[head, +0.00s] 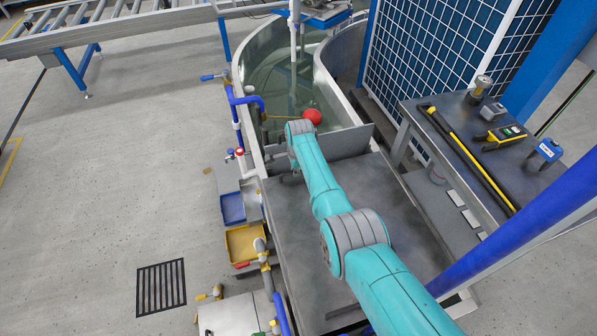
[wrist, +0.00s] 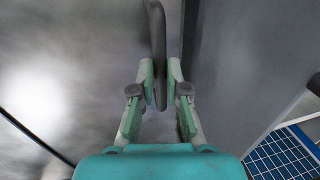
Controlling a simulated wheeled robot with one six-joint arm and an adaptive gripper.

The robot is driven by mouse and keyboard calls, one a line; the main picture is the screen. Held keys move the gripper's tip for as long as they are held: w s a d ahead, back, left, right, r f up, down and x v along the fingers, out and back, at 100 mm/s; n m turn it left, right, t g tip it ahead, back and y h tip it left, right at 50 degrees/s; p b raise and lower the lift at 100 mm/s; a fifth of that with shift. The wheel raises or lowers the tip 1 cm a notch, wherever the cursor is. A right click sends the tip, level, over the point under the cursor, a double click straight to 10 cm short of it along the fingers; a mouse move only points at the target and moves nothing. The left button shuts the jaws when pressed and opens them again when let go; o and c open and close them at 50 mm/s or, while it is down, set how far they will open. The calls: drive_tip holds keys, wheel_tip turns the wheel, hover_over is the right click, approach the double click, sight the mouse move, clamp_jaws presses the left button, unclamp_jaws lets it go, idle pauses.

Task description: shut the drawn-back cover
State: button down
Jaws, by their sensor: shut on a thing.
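The cover (head: 390,215) is a flat grey metal sheet lying over the near part of the tank. An upright grey plate (head: 350,143) stands at its far edge. Beyond it the tank (head: 245,85) is open and shows greenish water. In the wrist view my gripper (wrist: 160,80) is shut on a dark bar handle (wrist: 157,40), with one finger on each side of it. The cover's grey surface (wrist: 80,60) fills the left of that view. In the head view my arm hides the handle and the fingers.
A red ball float (head: 313,116) is in the tank, just past the plate. Blue pipes (head: 235,115) run along the tank's left side. A yellow bin (head: 245,243) and a blue bin (head: 232,208) sit left of the cover. A tool bench (head: 460,110) and mesh fence (head: 440,60) stand right.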

drive_tip(key=shift+w+a+r, duration=0.1)
drive_tip(key=shift+w+r, duration=0.05)
drive_tip(key=shift+w, duration=0.15)
drive_tip(key=c, duration=1.2)
unclamp_jaws()
drive_tip(key=shift+s+r, duration=0.25)
drive_tip(key=shift+r, duration=0.8)
drive_tip(key=r, duration=0.3)
drive_tip(key=s+r, duration=0.1)
drive_tip(key=r, duration=0.5)
drive_tip(key=shift+s+d+r, duration=0.2)
drive_tip(key=shift+s+d, duration=0.15)
